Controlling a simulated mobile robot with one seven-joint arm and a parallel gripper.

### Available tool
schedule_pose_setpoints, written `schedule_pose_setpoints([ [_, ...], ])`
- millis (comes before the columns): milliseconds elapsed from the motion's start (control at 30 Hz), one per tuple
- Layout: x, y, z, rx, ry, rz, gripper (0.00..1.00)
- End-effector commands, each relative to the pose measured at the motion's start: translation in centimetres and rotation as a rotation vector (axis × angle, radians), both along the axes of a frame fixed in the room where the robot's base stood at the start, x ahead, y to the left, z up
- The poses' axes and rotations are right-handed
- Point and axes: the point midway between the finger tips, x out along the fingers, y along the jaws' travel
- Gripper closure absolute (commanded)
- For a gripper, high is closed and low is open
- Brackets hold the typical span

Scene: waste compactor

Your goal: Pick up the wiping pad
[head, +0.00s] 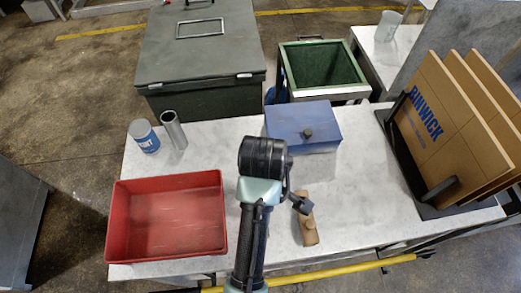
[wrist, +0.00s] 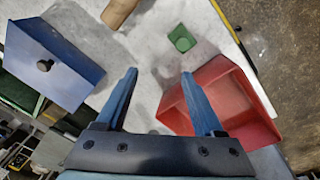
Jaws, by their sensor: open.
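A small green block, which looks like the wiping pad (wrist: 182,38), lies on the white tabletop in the wrist view. It lies apart from the red tray (wrist: 215,95), beyond its near corner. In the head view I do not see it; my arm covers that part of the table. My gripper (wrist: 159,75) is open and empty, its two blue fingers spread above the table. The pad is ahead of the fingertips, a little right of the gap between them, and not touched.
The red tray (head: 165,230) stands at the table's left. A wooden piece (head: 309,228) lies right of my arm. A blue box (head: 318,128) with a dark knob stands behind. A can (head: 145,140) and metal cylinder (head: 174,133) stand back left. Cardboard panels (head: 435,120) stand right.

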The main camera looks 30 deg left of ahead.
Motion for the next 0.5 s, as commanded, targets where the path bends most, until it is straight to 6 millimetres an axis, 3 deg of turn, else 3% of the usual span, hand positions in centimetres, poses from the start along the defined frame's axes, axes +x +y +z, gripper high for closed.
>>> schedule_pose_setpoints([
  [33, -1.4, -0.1, -0.4, -0.02, 0.057, 0.034, 0.31],
  [133, -2.8, -0.2, -1.7, -0.041, 0.115, 0.071, 0.31],
  [500, -3.0, -0.3, -7.9, -0.043, 0.122, 0.074, 0.31],
])
